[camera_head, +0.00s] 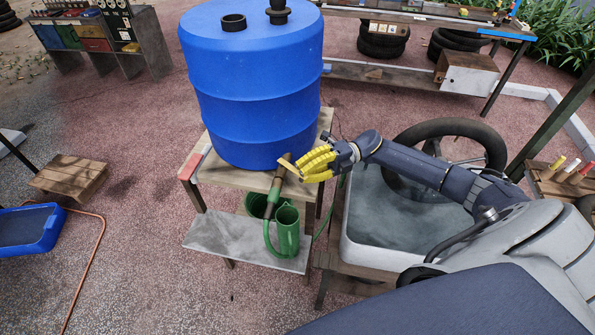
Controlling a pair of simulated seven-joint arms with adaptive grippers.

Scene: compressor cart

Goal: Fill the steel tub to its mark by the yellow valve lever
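The tub (347,238), with a pale grey rim and a grey-green inside, stands right of the barrel stand. My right arm crosses above it and hides part of it. I cannot make out its mark or tell the water level. A brown tap (279,182) comes off the base of the blue barrel (250,95), with a green hose hanging from it. My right gripper (306,164), with ribbed yellow fingers, is at the tap. A thin yellowish lever (290,168) seems to lie at the fingertips; whether they grip it is unclear. My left gripper is out of view.
A green watering can (289,236) stands on the grey lower shelf (215,238). A tyre (478,137) stands behind the tub. A wooden box (68,178) and blue tray (30,230) lie at left. A workbench (410,16) stands behind.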

